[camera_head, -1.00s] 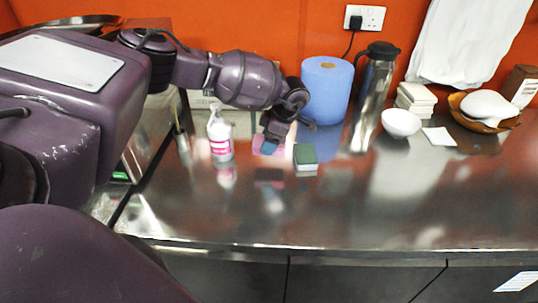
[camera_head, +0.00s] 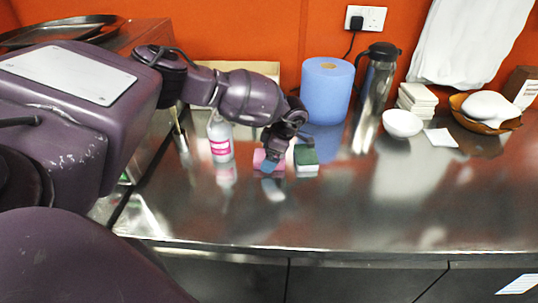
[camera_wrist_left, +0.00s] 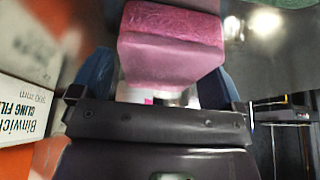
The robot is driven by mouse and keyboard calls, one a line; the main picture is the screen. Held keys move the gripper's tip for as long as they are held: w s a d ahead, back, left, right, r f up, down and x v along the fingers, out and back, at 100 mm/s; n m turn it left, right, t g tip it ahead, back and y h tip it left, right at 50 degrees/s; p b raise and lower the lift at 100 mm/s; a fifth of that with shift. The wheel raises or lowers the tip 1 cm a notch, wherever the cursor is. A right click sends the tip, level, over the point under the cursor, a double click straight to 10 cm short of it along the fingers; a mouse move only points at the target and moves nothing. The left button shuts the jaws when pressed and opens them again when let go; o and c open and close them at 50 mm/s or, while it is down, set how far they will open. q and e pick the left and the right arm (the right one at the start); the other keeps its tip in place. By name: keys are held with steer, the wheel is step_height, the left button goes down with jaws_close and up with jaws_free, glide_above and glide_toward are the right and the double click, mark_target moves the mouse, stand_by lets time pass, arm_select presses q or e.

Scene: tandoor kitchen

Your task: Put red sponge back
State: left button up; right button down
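The red sponge (camera_head: 259,160), pinkish red with a paler pink layer, is at my left gripper (camera_head: 270,164) over the steel counter. In the left wrist view the sponge (camera_wrist_left: 172,50) sits between the two blue fingers of my left gripper (camera_wrist_left: 155,85), which are shut on its sides. I cannot tell whether its underside touches the counter. A green sponge (camera_head: 305,155) with a pale lower layer lies just right of the gripper, on the counter. My right gripper is not in view.
A white spray bottle (camera_head: 220,138) with a pink label stands close left. A blue paper roll (camera_head: 326,90), a steel flask (camera_head: 374,85) and a white bowl (camera_head: 402,123) stand behind and right. A cling film box (camera_wrist_left: 25,108) shows in the wrist view. The front counter is clear.

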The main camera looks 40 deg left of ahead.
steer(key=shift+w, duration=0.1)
arm_select(q)
steer(key=shift+w+d+r, duration=0.1)
steer(key=shift+r, duration=0.2)
steer(key=v, duration=1.1)
steer(key=shift+r, duration=0.2)
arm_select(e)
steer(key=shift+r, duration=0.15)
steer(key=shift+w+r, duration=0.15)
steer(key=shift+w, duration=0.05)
